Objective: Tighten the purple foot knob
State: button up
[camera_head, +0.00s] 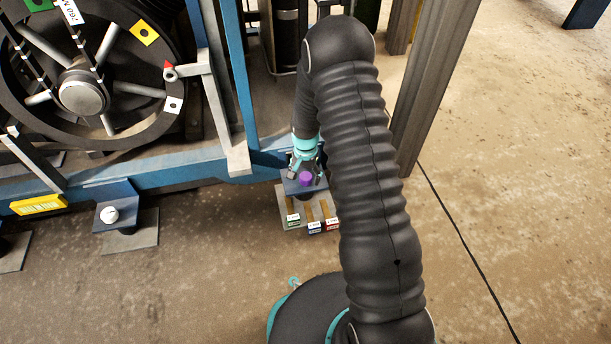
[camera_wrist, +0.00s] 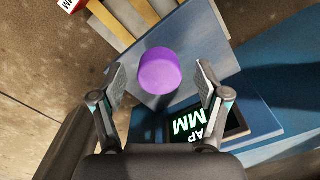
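The purple foot knob (camera_wrist: 160,71) is a short round cap on a blue foot plate (camera_wrist: 210,40). In the head view the knob (camera_head: 306,179) sits at the compressor frame's corner, just below my gripper (camera_head: 305,165). In the wrist view my gripper (camera_wrist: 161,88) is open, with one finger on each side of the knob. A gap shows between the knob and each finger pad. I cannot tell how far down the fingers reach along the knob.
Labelled wooden strips (camera_head: 312,212) lie below the foot. A second foot has a white knob (camera_head: 109,215). The blue frame (camera_head: 160,172) and flywheel (camera_head: 85,95) stand to the left. A grey post (camera_head: 428,90) stands to the right.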

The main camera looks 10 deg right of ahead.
jog(key=shift+o, duration=0.3)
jog(key=shift+o, duration=1)
jog(key=shift+r, duration=0.1)
jog(key=shift+r, duration=0.1)
jog(key=shift+r+p, duration=1.5)
jog(key=shift+r, duration=0.95)
notch_tip(320, 180, up, 12)
jog(key=shift+f, duration=0.15)
